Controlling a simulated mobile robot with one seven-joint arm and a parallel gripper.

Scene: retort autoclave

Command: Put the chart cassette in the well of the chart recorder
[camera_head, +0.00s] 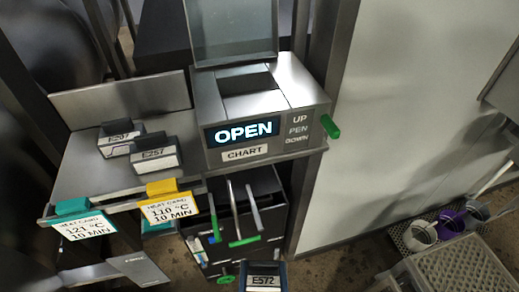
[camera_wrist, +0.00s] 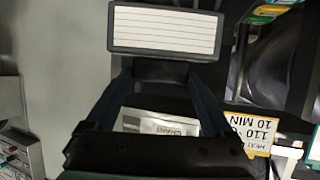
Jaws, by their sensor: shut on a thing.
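The chart recorder (camera_head: 262,110) stands at the top centre of the head view, its display reading OPEN and a CHART label below it. Its clear lid (camera_head: 232,35) is raised, and a dark recess, the well (camera_head: 245,81), shows in its top. My gripper (camera_wrist: 163,72) is shut on a dark chart cassette with a lined white face (camera_wrist: 165,30). In the head view a cassette labelled E572 (camera_head: 263,282) shows at the bottom edge, below and in front of the recorder, apparently the held one. Two other cassettes, E507 (camera_head: 119,140) and E257 (camera_head: 154,156), stand on the shelf.
A green lever (camera_head: 330,126) sticks out at the recorder's right, beside UP PEN DOWN. Teal (camera_head: 82,222) and yellow (camera_head: 168,203) heat cards hang on the shelf's front edge. A dark rack (camera_head: 270,190) with green-handled tools is below the recorder. Cups and a crate (camera_head: 450,268) stand at lower right.

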